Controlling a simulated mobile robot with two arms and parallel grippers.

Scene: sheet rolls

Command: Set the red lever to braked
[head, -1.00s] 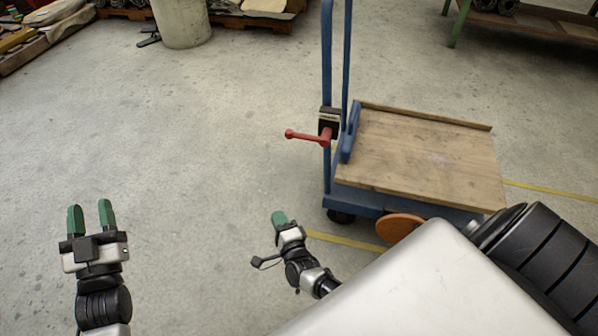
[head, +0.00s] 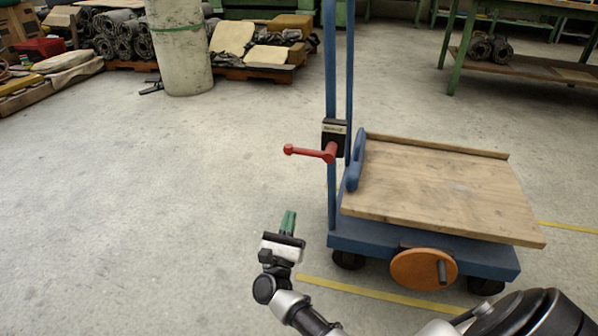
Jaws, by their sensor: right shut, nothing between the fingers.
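The red lever (head: 310,152) sticks out to the left from a dark bracket (head: 334,134) on the blue upright of the cart. It lies nearly level, with a round knob at its left end. The cart (head: 345,238) has a wooden deck and a blue frame. My right gripper (head: 288,223) is below and a little left of the lever in the picture, apart from it. Its green fingers are together and hold nothing. My left gripper is out of view.
An orange disc with a dark handle (head: 424,269) sits on the cart's front side. A concrete pillar (head: 180,50) stands at the back left, near pallets of goods (head: 262,48). A green-legged table (head: 520,68) is at the back right. The floor left of the cart is clear.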

